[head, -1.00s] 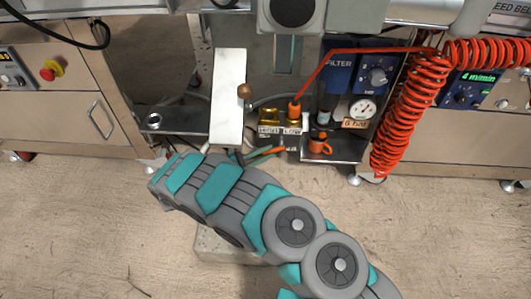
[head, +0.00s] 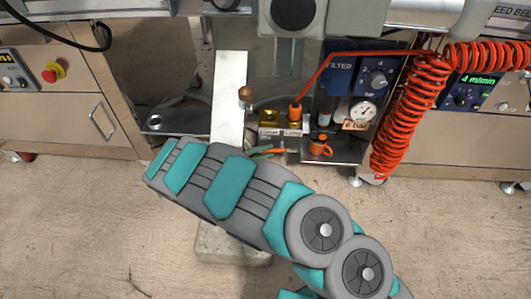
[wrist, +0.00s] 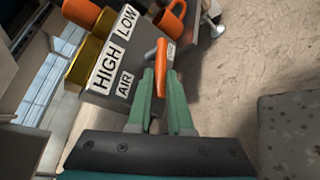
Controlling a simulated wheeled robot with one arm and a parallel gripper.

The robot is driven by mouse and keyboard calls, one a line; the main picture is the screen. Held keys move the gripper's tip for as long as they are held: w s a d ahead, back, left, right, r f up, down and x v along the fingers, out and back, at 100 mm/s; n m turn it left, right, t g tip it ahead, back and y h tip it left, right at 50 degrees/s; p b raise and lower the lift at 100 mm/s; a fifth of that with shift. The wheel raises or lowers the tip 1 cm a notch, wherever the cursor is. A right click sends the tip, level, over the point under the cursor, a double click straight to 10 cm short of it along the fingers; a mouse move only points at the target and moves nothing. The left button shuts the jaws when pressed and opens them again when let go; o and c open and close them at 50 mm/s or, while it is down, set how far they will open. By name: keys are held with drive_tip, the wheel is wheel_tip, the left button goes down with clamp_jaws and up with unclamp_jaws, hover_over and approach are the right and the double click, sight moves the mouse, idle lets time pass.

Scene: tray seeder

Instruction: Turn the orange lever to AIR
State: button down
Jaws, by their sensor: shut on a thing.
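The orange lever (wrist: 161,58) is in the upper middle of the wrist view, at the edge of the dark valve block (wrist: 100,99). My gripper (wrist: 161,80) has its two green fingers closed on the lever's near part, one finger on each side. The white AIR label (wrist: 124,85) is on the block, left of the lever. Another small white label (wrist: 171,50) sits just right of the lever; I cannot read it. In the head view the lever (head: 284,151) shows small below the brass fittings, and my arm hides most of my gripper.
HIGH (wrist: 108,66) and LOW (wrist: 128,21) labels stand by the brass fittings (head: 270,118). A coiled red hose (head: 402,110) hangs at the right. A pale plate (head: 229,90) rises at the left.

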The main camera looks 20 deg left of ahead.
drive_tip(key=shift+r+m+g+y, duration=0.4)
drive_tip(key=shift+r+g+y, duration=0.1)
drive_tip(key=shift+y, duration=0.3)
drive_tip(key=c, duration=1.1)
unclamp_jaws()
drive_tip(key=p+v, duration=0.1)
drive_tip(key=v, duration=0.6)
drive_tip(key=shift+s+a, duration=0.25)
drive_tip(key=shift+s, duration=0.05)
drive_tip(key=shift+r, duration=0.1)
